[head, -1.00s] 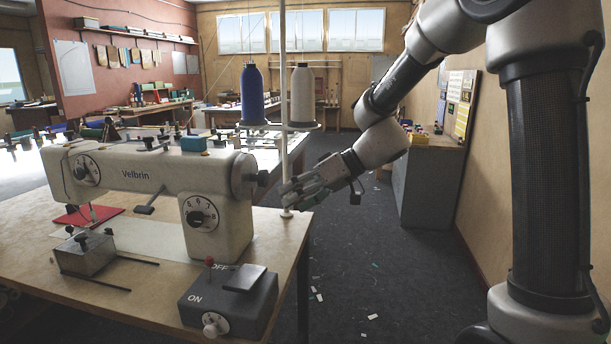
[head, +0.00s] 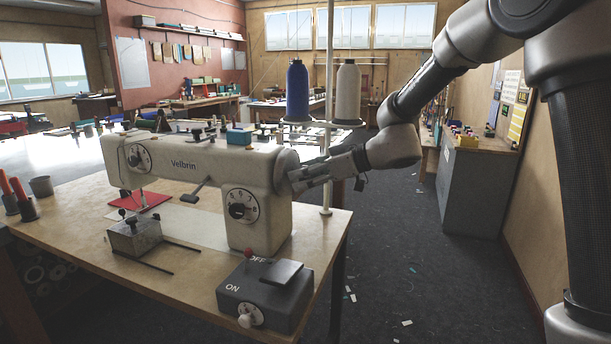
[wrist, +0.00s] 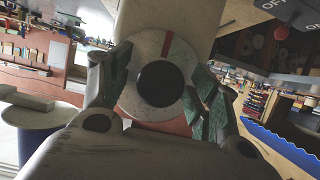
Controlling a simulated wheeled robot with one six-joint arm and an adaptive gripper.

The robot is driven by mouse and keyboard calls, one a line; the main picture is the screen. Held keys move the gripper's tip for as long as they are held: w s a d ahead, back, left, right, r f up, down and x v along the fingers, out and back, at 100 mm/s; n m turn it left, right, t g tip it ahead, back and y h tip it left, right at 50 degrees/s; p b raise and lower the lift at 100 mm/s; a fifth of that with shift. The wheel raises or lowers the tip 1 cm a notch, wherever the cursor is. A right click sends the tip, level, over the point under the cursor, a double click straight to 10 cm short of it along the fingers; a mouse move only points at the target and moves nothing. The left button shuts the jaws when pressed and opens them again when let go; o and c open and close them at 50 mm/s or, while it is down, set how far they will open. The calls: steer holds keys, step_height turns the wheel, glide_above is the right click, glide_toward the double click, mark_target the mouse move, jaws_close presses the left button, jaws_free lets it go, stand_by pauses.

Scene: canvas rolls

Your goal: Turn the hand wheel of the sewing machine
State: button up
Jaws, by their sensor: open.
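The white sewing machine (head: 205,180), marked Velbrin, stands on the wooden table. Its hand wheel (head: 287,165) is on the right end of the body, partly hidden by my gripper in the head view. In the wrist view the hand wheel (wrist: 180,70) is a pale disc with a red stripe and a dark round knob at its centre. My gripper (head: 296,180) is at the wheel from the right. In the wrist view my gripper (wrist: 155,85) is open, with one finger on each side of the wheel. I cannot tell whether the fingers touch it.
A blue thread cone (head: 297,92) and a white cone (head: 347,92) stand on a post just behind my gripper. A dark ON/OFF switch box (head: 265,295) sits at the table's front right. The aisle floor (head: 400,260) right of the table is mostly clear.

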steer(key=shift+c, duration=0.4)
steer(key=c, duration=1)
steer(key=shift+o, duration=0.2)
steer(key=shift+m, duration=0.3)
